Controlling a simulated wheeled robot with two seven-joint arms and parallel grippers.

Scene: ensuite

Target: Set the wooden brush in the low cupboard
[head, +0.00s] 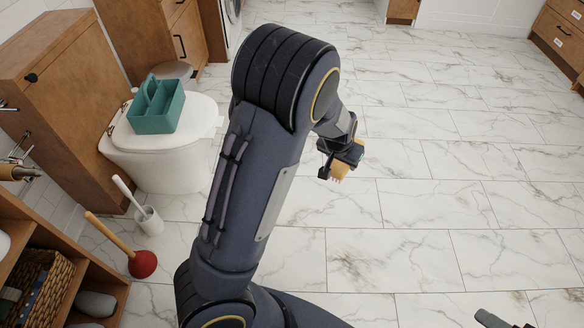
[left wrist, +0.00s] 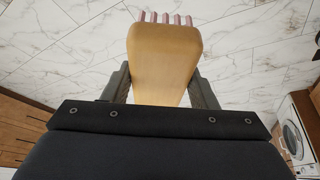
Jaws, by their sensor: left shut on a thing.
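The wooden brush (head: 340,170) is a tan block with bristles, held above the marble floor in the head view. In the left wrist view the brush (left wrist: 165,60) points away from the wrist, with pink bristle tufts at its far end. My left gripper (head: 336,160) is shut on the brush, a finger on each side in the wrist view (left wrist: 160,88). Part of what looks like my right gripper (head: 497,320) shows at the bottom right edge; its jaws are unclear. Several wooden cabinets show; I cannot tell which is the low cupboard.
A toilet (head: 165,160) with a teal caddy (head: 157,108) on its lid stands left. A toilet brush (head: 147,218), a plunger (head: 142,263) and an open wooden shelf (head: 107,283) are nearby. Drawers (head: 560,40) stand far right. The middle floor is clear.

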